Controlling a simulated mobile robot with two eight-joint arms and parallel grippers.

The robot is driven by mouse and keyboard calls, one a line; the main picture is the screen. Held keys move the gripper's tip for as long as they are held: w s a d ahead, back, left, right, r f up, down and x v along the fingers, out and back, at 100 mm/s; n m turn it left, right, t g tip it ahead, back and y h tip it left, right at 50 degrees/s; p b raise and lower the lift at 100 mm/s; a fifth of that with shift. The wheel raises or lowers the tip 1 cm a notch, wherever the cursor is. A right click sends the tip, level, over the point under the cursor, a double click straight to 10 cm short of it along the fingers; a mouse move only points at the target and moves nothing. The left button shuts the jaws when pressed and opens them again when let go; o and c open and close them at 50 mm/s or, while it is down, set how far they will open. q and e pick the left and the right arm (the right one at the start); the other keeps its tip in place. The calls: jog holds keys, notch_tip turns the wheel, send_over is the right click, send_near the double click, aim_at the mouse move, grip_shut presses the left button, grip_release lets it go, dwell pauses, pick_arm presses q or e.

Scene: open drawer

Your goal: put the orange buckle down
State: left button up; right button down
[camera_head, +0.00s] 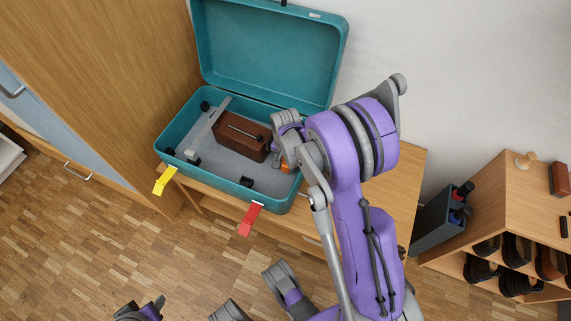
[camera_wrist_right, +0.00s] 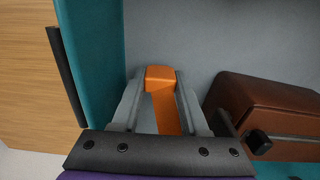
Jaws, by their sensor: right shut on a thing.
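The orange buckle (camera_head: 286,168) shows as a small patch under my right gripper (camera_head: 285,148), inside the right end of the open teal suitcase (camera_head: 222,182). In the right wrist view the orange buckle (camera_wrist_right: 161,74) lies between the two grey fingers of my right gripper (camera_wrist_right: 160,90), which is shut on it. The grey suitcase floor is behind it; I cannot tell whether the buckle touches it. My left gripper (camera_head: 140,311) is partly cut off at the bottom edge of the head view, away from the suitcase; its jaw state is unclear.
A brown box (camera_head: 241,135) with a dark handle lies in the suitcase, near the right gripper; it also shows in the wrist view (camera_wrist_right: 262,108). A yellow tab (camera_head: 164,181) and a red tab (camera_head: 250,220) hang at the front rim. The lid (camera_head: 268,50) stands open behind.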

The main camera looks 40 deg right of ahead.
jog(key=shift+f+b, duration=0.4)
jog(key=shift+f, duration=0.2)
jog(key=shift+c, duration=2.1)
grip_release()
jog(key=shift+r, duration=0.15)
jog(key=shift+r+p, duration=0.35)
jog(key=shift+p, duration=0.1)
notch_tip(320, 180, up, 11)
jog(key=p, duration=0.3)
jog(key=s+a+r+n+t, duration=0.2)
jog(key=s+a+r+n, duration=0.2)
jog(key=s+a+n, duration=0.2)
jog(key=s+a+r+n+t, duration=0.2)
jog(key=s+a+r+n, duration=0.2)
jog(key=s+a, duration=0.5)
jog(key=s+n, duration=0.1)
jog(key=n, duration=0.1)
jog(key=shift+s+r+n+t, duration=0.3)
jog(key=shift+r, duration=0.05)
